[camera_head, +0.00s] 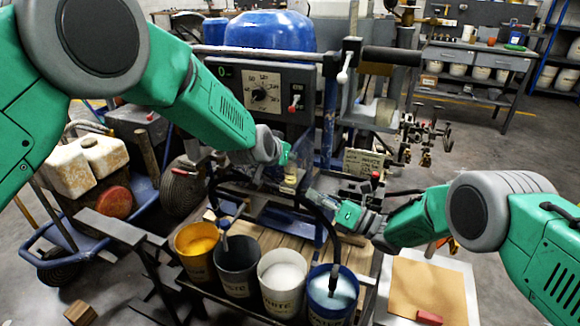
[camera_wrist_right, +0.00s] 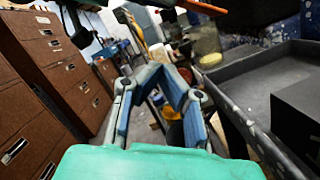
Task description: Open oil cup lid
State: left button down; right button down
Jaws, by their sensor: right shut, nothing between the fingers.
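A small clear cup with yellowish contents (camera_head: 291,174), which looks like the oil cup, sits on the striper machine below the control box. A glass jar with yellowish contents, probably the same cup, shows in the right wrist view (camera_wrist_right: 207,46); its lid cannot be made out. My left gripper (camera_head: 286,158) is right by the cup, and its fingers are too small and covered to read. My right gripper (camera_head: 314,194) is a little right of and below the cup, apart from it. Its blue-padded fingers (camera_wrist_right: 166,72) meet at the tips, shut and empty.
The control box (camera_head: 262,92) and blue tank (camera_head: 270,30) stand behind the cup. Paint buckets, yellow (camera_head: 196,252), dark (camera_head: 237,268), white (camera_head: 282,285) and blue (camera_head: 332,298), stand in front. A grey tray (camera_wrist_right: 255,110) lies right in the wrist view.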

pick_arm(q)
jog(key=shift+w+r, duration=0.1)
jog(key=shift+r, duration=0.05)
pick_arm(e)
jog(key=shift+w+a+r, duration=0.8)
jog(key=shift+w+a, duration=0.2)
jog(key=shift+a, duration=0.1)
jog(key=shift+w+a+r, duration=0.8)
jog(key=shift+w+a, duration=0.15)
jog(key=shift+a, duration=0.1)
jog(key=shift+w+a+r, duration=0.8)
jog(key=shift+w+a, duration=0.2)
jog(key=shift+a, duration=0.1)
